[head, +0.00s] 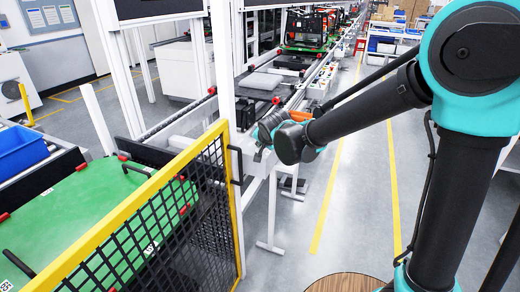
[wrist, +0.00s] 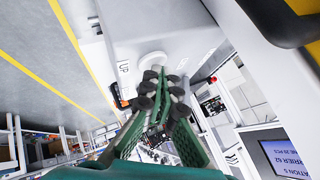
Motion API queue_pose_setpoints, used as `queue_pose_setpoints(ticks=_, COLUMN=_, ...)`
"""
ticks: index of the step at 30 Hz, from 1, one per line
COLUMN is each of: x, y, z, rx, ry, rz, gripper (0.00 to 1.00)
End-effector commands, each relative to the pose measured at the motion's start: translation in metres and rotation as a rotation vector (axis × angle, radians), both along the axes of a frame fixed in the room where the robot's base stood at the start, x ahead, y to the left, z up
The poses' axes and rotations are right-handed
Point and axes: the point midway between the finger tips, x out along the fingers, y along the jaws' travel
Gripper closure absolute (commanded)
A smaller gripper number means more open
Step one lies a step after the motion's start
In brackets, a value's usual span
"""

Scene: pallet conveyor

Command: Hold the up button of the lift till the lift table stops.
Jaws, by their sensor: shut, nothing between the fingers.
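In the wrist view, a round white button (wrist: 152,58) sits on a white box (wrist: 165,25), with an "UP" label (wrist: 122,68) beside it. My gripper (wrist: 160,78) is shut and empty, its dark fingertips at the button's lower edge. I cannot tell whether they touch or press it. In the head view, my gripper's end is at the control box (head: 244,158) on the white post; my arm hides the button. A large green plate (head: 95,215) lies behind the fence at the left. The lift table itself cannot be made out clearly.
A yellow-framed mesh fence (head: 150,188) stands in front of the green plate. A conveyor line (head: 290,85) runs back from the post. A blue bin (head: 20,150) is at the far left. The floor with yellow lines (head: 330,195) is clear right of the post.

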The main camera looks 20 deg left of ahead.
Motion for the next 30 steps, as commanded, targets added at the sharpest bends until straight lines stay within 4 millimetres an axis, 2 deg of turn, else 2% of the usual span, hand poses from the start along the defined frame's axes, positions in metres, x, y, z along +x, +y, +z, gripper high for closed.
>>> queue_pose_setpoints(ticks=23, x=-0.0001, y=-0.0001, z=0.0, rx=0.0, ry=0.0, rz=0.0, gripper=1.0)
queue_pose_setpoints(ticks=30, x=-0.0001, y=-0.0001, z=0.0077, rx=0.0, ry=0.0, rz=0.0, gripper=1.0)
